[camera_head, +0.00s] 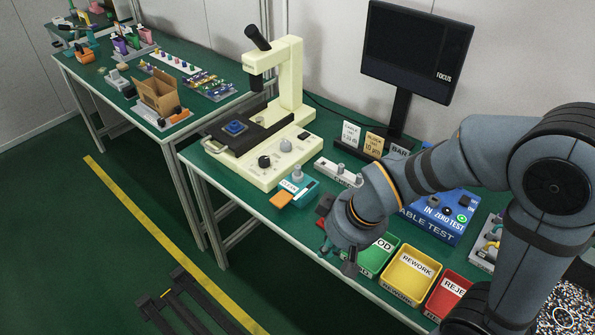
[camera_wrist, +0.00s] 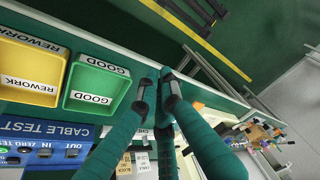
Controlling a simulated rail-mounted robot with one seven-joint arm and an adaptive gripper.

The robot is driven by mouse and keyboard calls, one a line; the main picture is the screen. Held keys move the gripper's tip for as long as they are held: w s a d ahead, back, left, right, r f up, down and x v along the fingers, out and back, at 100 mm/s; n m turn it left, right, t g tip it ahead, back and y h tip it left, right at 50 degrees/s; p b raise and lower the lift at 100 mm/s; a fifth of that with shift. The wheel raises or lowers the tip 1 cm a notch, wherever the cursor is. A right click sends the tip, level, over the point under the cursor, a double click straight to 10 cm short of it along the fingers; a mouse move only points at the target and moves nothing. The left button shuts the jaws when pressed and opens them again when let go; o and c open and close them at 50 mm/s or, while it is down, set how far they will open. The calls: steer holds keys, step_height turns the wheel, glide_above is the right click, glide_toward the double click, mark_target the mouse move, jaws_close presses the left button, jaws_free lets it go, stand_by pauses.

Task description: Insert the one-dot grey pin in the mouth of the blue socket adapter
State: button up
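A blue square piece (camera_head: 235,127), which looks like the blue socket adapter, sits on the black stage of the cream microscope in the head view. Its mouth is too small to make out. A grey pin-like part (camera_head: 297,172) stands on a teal cleaning box (camera_head: 302,189); no dots can be read on it. My gripper (camera_head: 349,268) hangs by the bench's front edge, near the green GOOD tray and apart from the pin and adapter. In the wrist view its dark fingertips (camera_wrist: 157,78) are close together; nothing is clearly seen between them.
A white rack (camera_head: 338,171) of grey parts lies behind the teal box. Green (camera_head: 379,256), yellow (camera_head: 410,275) and red (camera_head: 446,296) trays line the front edge. The microscope column (camera_head: 290,75) and monitor (camera_head: 418,50) stand tall behind. An orange pad (camera_head: 282,200) lies left.

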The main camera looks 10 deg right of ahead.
steer(key=o, duration=0.8)
steer(key=shift+c, duration=0.2)
